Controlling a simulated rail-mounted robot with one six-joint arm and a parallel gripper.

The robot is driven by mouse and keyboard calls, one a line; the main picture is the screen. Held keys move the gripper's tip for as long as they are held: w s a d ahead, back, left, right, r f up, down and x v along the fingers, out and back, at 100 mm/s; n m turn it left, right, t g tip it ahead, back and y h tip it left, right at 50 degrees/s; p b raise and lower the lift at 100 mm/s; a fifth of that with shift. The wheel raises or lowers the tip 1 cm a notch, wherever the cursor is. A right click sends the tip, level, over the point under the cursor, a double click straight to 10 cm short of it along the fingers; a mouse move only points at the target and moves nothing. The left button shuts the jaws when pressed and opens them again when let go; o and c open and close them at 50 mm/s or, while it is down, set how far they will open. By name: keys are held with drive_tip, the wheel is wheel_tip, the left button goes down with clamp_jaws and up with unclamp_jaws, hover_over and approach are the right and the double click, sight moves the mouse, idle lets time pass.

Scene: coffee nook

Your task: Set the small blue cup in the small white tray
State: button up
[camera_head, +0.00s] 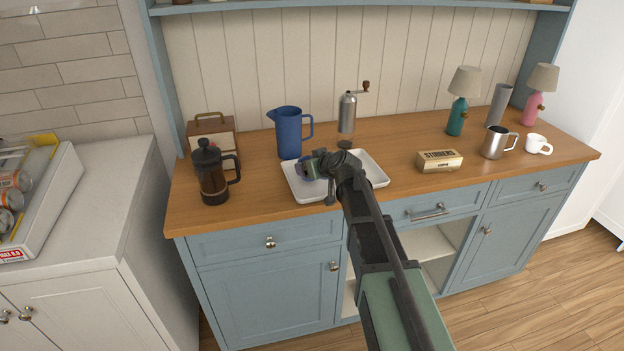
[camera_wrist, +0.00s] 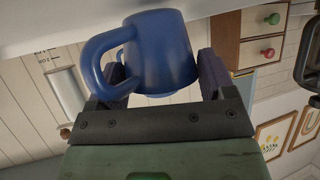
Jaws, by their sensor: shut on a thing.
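The small blue cup (camera_wrist: 165,45) fills the space between the fingers of my gripper (camera_wrist: 163,72) in the wrist view, its handle towards the left. In the head view my gripper (camera_head: 318,166) is over the left part of the small white tray (camera_head: 374,169), and only a bit of the cup (camera_head: 306,170) shows beside it. The wrist view looks upside down, with a white surface close to the cup's base; I cannot tell whether they touch.
A blue pitcher (camera_head: 289,133) stands just behind the tray, with a metal grinder (camera_head: 347,114) behind it to the right. A French press (camera_head: 211,176) stands to the left. A coffee box (camera_head: 439,161) is to the right, with bare wooden counter between it and the tray.

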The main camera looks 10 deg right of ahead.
drive_tip(key=shift+f, duration=0.6)
drive_tip(key=o, duration=1)
drive_tip(key=shift+r+p, duration=0.35)
drive_tip(key=shift+p, duration=0.1)
drive_tip(key=p+v, duration=0.5)
drive_tip(key=v, duration=0.6)
drive_tip(key=s+a+f+m+g+h, duration=0.1)
drive_tip(key=s+f+g, duration=0.2)
drive_tip(key=s, duration=0.4)
drive_tip(key=s+a+f+m+g+h, duration=0.1)
drive_tip(key=s+f+g+h, duration=0.1)
drive_tip(key=s, duration=0.6)
drive_tip(key=s+a+f+m+g+h, duration=0.1)
drive_tip(key=s+f+m+g, duration=0.1)
drive_tip(key=s+g, duration=0.4)
drive_tip(key=shift+s+a+f, duration=0.15)
drive_tip(key=shift+s+f, duration=0.3)
drive_tip(key=shift+s, duration=0.2)
drive_tip(key=shift+s+a+f, duration=0.2)
drive_tip(key=shift+s+f, duration=0.25)
drive_tip(key=shift+s, duration=0.15)
